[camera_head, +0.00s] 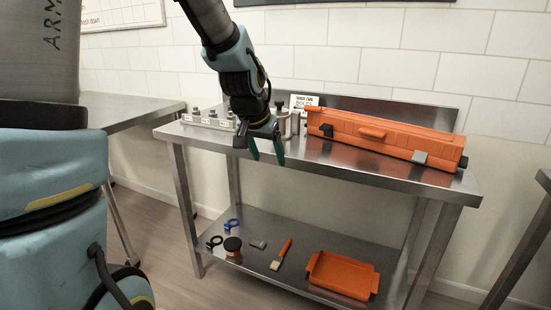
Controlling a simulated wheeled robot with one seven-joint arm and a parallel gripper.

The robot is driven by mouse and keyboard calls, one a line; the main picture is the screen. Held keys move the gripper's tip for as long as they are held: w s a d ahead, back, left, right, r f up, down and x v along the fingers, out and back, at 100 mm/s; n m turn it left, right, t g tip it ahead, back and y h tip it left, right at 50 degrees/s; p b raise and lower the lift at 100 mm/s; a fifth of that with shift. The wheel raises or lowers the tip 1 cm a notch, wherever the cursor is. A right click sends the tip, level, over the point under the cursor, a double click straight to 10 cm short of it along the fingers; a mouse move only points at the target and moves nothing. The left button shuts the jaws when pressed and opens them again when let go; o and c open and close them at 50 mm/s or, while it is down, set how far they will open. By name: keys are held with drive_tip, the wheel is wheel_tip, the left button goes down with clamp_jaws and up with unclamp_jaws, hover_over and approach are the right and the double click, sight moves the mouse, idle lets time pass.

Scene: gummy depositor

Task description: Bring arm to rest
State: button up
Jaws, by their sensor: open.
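My gripper (265,152) hangs at the end of my arm, in front of the left-middle of the steel table (345,161). Its two green fingertips point down and stand apart, with nothing visible between them. The orange gummy depositor (385,138), a long box with a handle and dark and grey latches, lies on the table's right half, apart from my gripper. My wrist partly hides a metal fitting (292,123) beside the depositor's left end.
Small metal parts (208,119) and a printed card (303,101) stand on the table. The lower shelf holds an orange tray (342,275), a brush (281,254), a dark jar (232,246) and small clips (233,225). Other tables flank left (128,109) and right (545,180).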

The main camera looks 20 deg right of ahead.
drive_tip(key=shift+s+a, duration=0.2)
drive_tip(key=shift+a, duration=0.05)
drive_tip(key=s+a+f+n+g+y+p, duration=0.1)
drive_tip(key=s+a+n, duration=0.2)
drive_tip(key=a, duration=0.9)
drive_tip(key=s+a+f+n+g+y+p, duration=0.1)
drive_tip(key=s+a+n, duration=0.3)
drive_tip(key=a, duration=0.9)
drive_tip(key=shift+s+a+f+y, duration=0.25)
drive_tip(key=shift+s+y, duration=0.45)
drive_tip(key=shift+s, duration=0.3)
